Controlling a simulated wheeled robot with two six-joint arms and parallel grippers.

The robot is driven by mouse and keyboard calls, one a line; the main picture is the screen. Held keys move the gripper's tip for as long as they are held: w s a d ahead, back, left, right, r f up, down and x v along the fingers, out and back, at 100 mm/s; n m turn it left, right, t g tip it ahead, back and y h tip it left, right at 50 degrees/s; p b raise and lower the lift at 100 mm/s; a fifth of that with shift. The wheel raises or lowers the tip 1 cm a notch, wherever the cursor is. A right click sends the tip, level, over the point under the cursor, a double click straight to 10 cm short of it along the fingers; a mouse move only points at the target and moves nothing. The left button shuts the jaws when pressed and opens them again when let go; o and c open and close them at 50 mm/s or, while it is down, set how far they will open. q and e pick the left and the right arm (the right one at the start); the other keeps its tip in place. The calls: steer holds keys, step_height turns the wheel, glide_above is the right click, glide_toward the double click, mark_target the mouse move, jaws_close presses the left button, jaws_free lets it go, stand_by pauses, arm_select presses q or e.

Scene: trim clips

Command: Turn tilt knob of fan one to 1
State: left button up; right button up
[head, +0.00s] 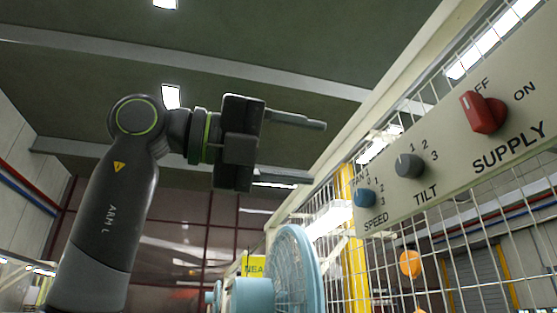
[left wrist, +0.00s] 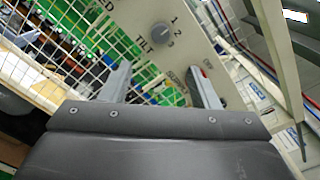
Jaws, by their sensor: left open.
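The grey tilt knob (head: 409,165) sits on a cream panel (head: 447,160) above the word TILT, with 1, 2 and 3 printed around it. I cannot tell which number it points at. It also shows in the left wrist view (left wrist: 160,33), beyond and between the fingertips. My left gripper (head: 316,153) is open and empty, to the left of the panel and apart from the knob. In the left wrist view my left gripper (left wrist: 160,72) has its two fingers spread towards the panel. My right gripper is out of view.
A blue speed knob (head: 365,197) sits left of the tilt knob, and a red supply switch (head: 483,112) sits right of it. A light-blue fan (head: 292,270) stands below. White wire mesh (head: 460,220) lies around the panel. The space between gripper and panel looks clear.

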arm_select(q)
steer(key=shift+v, duration=1.4)
